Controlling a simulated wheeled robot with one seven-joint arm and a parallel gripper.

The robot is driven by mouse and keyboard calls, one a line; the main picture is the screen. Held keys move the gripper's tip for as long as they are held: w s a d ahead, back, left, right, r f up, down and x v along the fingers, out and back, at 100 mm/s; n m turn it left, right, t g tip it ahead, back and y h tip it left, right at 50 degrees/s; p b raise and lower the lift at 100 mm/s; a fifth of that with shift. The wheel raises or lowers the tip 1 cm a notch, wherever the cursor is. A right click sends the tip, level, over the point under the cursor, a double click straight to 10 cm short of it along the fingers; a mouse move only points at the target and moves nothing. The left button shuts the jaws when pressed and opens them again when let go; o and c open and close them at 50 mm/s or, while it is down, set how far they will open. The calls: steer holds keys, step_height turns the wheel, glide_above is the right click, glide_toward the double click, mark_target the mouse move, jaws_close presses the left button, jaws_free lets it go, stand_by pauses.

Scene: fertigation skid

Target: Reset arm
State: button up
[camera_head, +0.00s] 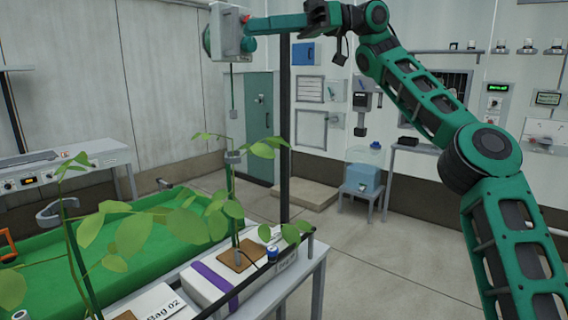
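My green arm comes up from the lower right, bends at the top and reaches left across the upper part of the view. A grey block-like part shows there. The fingers are not clear, so I cannot tell whether it is open or shut. No held object can be made out.
Leafy plants on stakes stand in front, one rooted in a white slab (205,285) on a bench. A green tray (170,245) lies behind. A dark post (285,130) rises under my arm. A blue container (361,178) stands on a stool; open floor lies right of the bench.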

steer(key=s+a+f+m+t+h, duration=0.1)
steer(key=s+a+f+m+h, duration=0.15)
steer(key=a+f, duration=0.35)
steer(key=s+a+f+m+t+h, duration=0.1)
steer(key=s+a+f+h, duration=0.25)
steer(key=f, duration=0.55)
steer(key=w+d+f+m+t+h, duration=0.1)
steer(key=d+f+m+t+h, duration=0.35)
steer(key=f, duration=1.15)
steer(key=s+d+f+m+h, duration=0.2)
steer(key=d+f+m, duration=0.2)
steer(key=d, duration=0.7)
steer(key=s+d+f+m+h, duration=0.1)
steer(key=s+d+f+m, duration=0.15)
steer(key=d, duration=0.85)
steer(key=s+d+f+m+h, duration=0.2)
steer(key=d+f+m, duration=0.2)
steer(key=d, duration=0.6)
steer(key=s+d+f+m, duration=0.4)
steer(key=s+d+f, duration=0.1)
steer(key=s+d, duration=0.4)
steer(key=s+d+f+m+g, duration=0.1)
steer(key=s+d+f+m, duration=0.3)
steer(key=s+d, duration=0.5)
steer(key=s+f, duration=0.1)
steer(key=s, duration=0.4)
steer(key=shift+m, duration=0.35)
